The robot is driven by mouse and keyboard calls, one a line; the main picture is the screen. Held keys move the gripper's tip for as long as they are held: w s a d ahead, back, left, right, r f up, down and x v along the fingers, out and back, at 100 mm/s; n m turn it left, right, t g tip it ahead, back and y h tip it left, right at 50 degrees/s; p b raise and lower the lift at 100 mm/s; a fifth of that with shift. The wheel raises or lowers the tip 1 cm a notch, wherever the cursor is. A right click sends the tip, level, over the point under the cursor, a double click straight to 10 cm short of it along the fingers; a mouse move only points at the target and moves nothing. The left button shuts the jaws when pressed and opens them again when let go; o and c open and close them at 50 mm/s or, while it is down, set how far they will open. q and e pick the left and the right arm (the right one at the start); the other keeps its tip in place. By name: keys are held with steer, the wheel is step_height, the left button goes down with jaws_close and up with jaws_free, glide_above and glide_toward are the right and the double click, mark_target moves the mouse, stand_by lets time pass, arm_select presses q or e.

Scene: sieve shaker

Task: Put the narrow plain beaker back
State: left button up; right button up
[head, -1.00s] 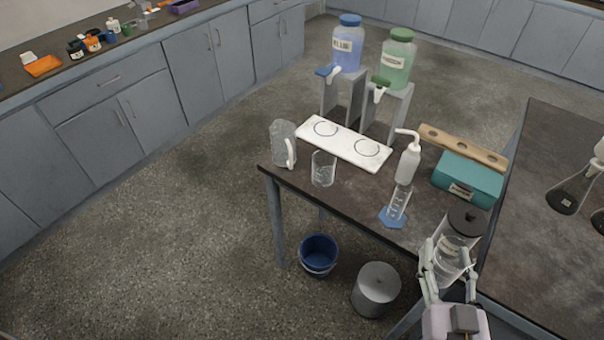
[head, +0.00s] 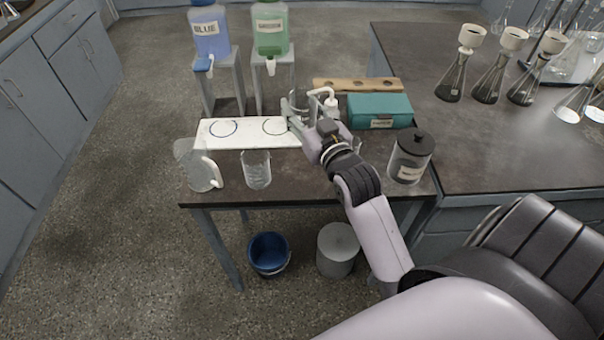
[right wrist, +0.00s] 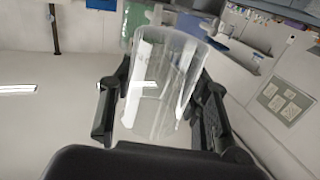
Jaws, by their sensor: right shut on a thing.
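My right gripper (head: 303,106) is above the right part of the white board (head: 213,142) and shut on a clear beaker. In the right wrist view the beaker (right wrist: 160,85) sits between the two fingers, with no marks that I can make out on its glass. In the head view the beaker is small and partly covered by the gripper. The board has a blue ring at left and a dark ring (head: 272,127) at right, both bare. I cannot tell the exact height of the beaker above the board. My left gripper is not in view.
A marked beaker (head: 257,171) and a clear jug (head: 199,168) stand at the front left. A wash bottle (head: 331,104) is close beside my gripper. A teal box (head: 380,112) and a black-lidded jar (head: 409,160) are at right. Dispensers (head: 270,28) stand behind.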

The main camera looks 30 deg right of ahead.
step_height(320, 180, down, 15)
steer(key=shift+f, duration=0.1)
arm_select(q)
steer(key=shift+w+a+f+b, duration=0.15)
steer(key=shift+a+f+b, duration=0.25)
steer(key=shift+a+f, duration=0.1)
arm_select(e)
steer(key=shift+f, duration=2.2)
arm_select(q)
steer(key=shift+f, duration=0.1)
arm_select(e)
steer(key=shift+f, duration=0.1)
steer(key=o, duration=1.2)
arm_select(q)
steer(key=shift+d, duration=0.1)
